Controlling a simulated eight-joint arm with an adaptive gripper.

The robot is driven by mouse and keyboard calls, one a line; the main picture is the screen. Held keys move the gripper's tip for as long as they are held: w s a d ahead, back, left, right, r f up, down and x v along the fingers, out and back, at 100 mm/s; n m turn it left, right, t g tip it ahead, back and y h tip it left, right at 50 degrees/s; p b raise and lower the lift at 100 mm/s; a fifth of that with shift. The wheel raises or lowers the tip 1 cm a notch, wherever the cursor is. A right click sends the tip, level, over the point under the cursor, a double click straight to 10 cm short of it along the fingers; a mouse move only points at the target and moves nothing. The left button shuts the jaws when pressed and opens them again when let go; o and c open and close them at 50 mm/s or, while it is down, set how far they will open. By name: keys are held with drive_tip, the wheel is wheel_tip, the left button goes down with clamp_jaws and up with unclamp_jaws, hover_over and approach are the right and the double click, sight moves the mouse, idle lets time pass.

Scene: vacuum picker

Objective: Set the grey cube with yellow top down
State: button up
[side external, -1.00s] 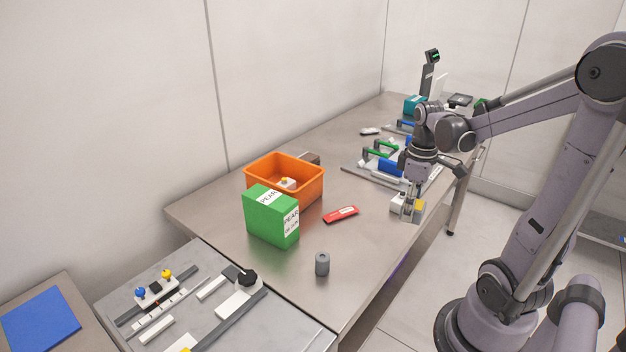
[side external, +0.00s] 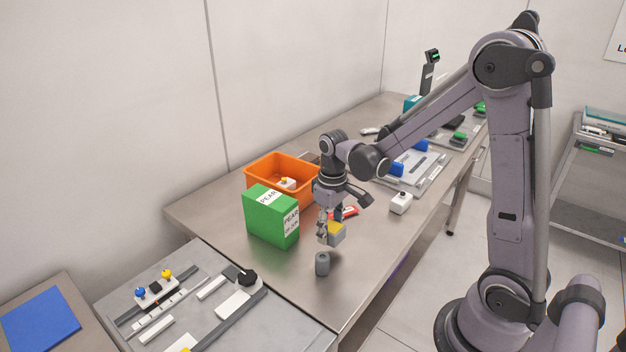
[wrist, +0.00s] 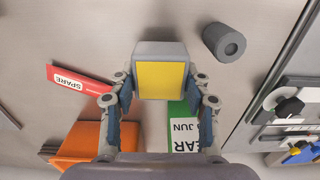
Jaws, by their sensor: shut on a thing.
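The grey cube with yellow top (side external: 337,234) is held in my gripper (side external: 330,236) in the side external view. It is between the grey cylinder and the red box, and I cannot tell how far it is above the table. In the wrist view the cube (wrist: 160,75) sits with its yellow face toward the camera, and the two fingers of my gripper (wrist: 160,103) are shut on its sides. The steel table (side external: 372,262) lies below.
A grey cylinder (side external: 322,264) stands close in front of the cube. A green PEAR box (side external: 270,217) and an orange bin (side external: 262,165) are to the left. A red SPARE box (wrist: 80,80) lies behind the cube. A white block (side external: 401,203) is to the right. Table right of the cylinder is bare.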

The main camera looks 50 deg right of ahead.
drive_tip(key=shift+w+a+f, duration=0.3)
drive_tip(key=shift+w+a, duration=0.05)
drive_tip(key=shift+a, duration=0.3)
drive_tip(key=w+d+r+n, duration=0.3)
drive_tip(key=w+d+r, duration=0.45)
drive_tip(key=w, duration=0.45)
drive_tip(key=n, duration=0.6)
hover_over(226, 221)
wheel_tip(226, 221, down, 3)
drive_tip(key=shift+a+f, duration=0.1)
drive_tip(key=shift+f, duration=3.05)
drive_tip(key=shift+f, duration=0.55)
